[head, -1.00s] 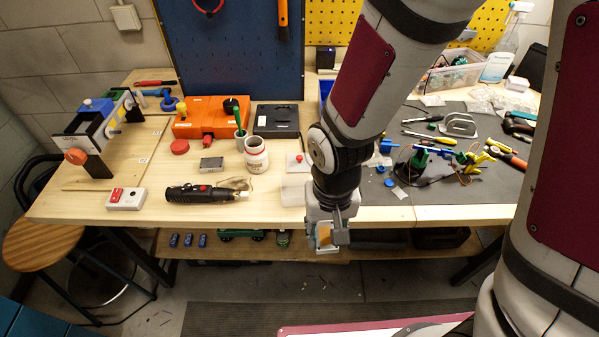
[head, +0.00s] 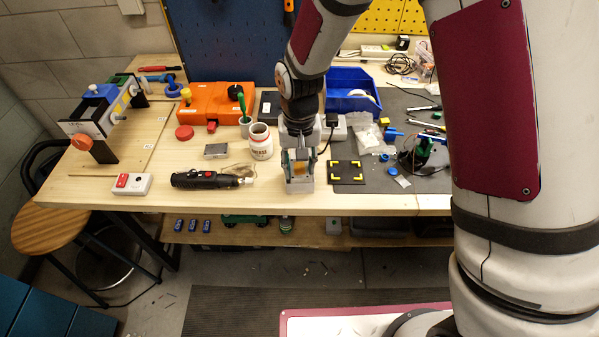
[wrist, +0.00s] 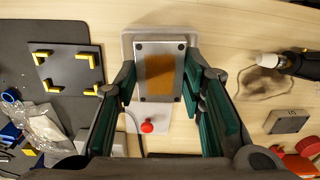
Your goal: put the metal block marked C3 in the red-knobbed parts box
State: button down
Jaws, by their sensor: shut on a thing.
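My gripper (head: 300,166) is over the front of the bench, its green-padded fingers (wrist: 160,82) shut on a silver metal block (wrist: 160,72) with an orange-brown patch. Any mark on it cannot be read. In the wrist view, a pale grey, rounded box-like shape (wrist: 128,38) shows around and below the block; whether the block is inside or above it I cannot tell. Beside it is a white piece with a red knob (wrist: 147,126).
A black plate with yellow corners (head: 346,172) lies right of my gripper. A black tool (head: 205,179) lies left. A blue bin (head: 352,88) stands behind.

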aim_at(300, 169)
jog(key=f, duration=0.1)
jog(key=s+f, duration=0.1)
jog(key=shift+d+f, duration=0.2)
jog(key=shift+f, duration=0.15)
jog(key=shift+w+f, duration=0.1)
jog(key=shift+f, duration=0.25)
jog(key=c, duration=1.2)
grip_release()
jog(key=shift+o, duration=0.7)
jog(key=shift+w+a+f, duration=0.15)
jog(key=shift+w+f, duration=0.15)
jog(key=shift+w, duration=0.15)
jog(key=shift+r, duration=0.2)
jog(key=shift+s, duration=0.2)
